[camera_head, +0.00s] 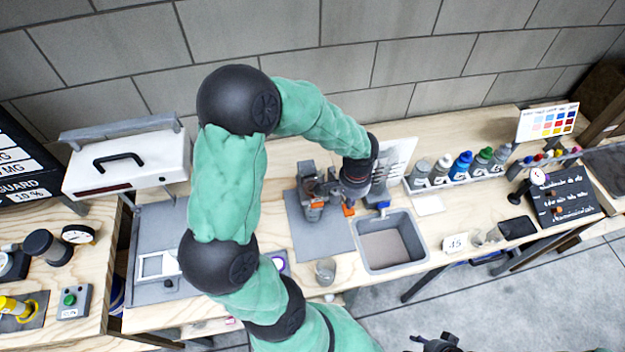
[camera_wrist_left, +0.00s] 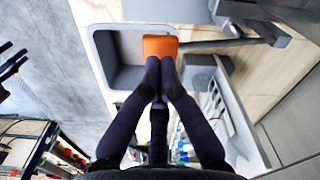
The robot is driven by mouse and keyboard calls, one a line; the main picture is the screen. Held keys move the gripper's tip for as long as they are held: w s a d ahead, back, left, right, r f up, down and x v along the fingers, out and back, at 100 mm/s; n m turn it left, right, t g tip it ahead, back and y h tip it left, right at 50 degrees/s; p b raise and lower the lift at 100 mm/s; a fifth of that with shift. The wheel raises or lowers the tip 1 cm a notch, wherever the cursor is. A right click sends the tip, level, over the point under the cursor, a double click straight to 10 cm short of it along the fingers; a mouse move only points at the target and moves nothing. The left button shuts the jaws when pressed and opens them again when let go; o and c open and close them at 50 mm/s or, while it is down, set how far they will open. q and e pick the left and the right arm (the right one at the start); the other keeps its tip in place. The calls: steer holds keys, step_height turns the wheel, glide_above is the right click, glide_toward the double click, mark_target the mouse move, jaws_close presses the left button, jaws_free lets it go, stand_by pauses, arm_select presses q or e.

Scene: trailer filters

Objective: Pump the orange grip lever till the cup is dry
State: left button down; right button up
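The pump (camera_head: 312,190) is a grey device on a grey mat left of the sink. Its lever ends in an orange grip (camera_head: 348,211), which shows as an orange block in the left wrist view (camera_wrist_left: 160,46). My left gripper (camera_head: 352,200) is at the grip; in the wrist view its dark fingertips (camera_wrist_left: 160,64) are together and meet the block's near edge, not around it. A small clear cup (camera_head: 325,270) stands near the bench's front edge; its contents are too small to tell. My right gripper (camera_head: 437,343) is at the bottom edge, partly cut off, its fingers apart.
The grey sink (camera_head: 408,262) lies right of the mat. A rack of bottles (camera_head: 462,165) and a black sign (camera_head: 563,197) stand farther right. A white box with a black handle (camera_head: 128,162) stands at left. My left arm covers much of the bench's left part.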

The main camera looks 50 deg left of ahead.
stand_by(0.5)
arm_select(q)
steer(key=shift+f+b, duration=2.95)
steer(key=shift+f, duration=0.6)
steer(key=shift+r+p, duration=2.7)
steer(key=shift+r, duration=0.85)
steer(key=shift+r+p, duration=1.9)
steer(key=shift+r, duration=0.65)
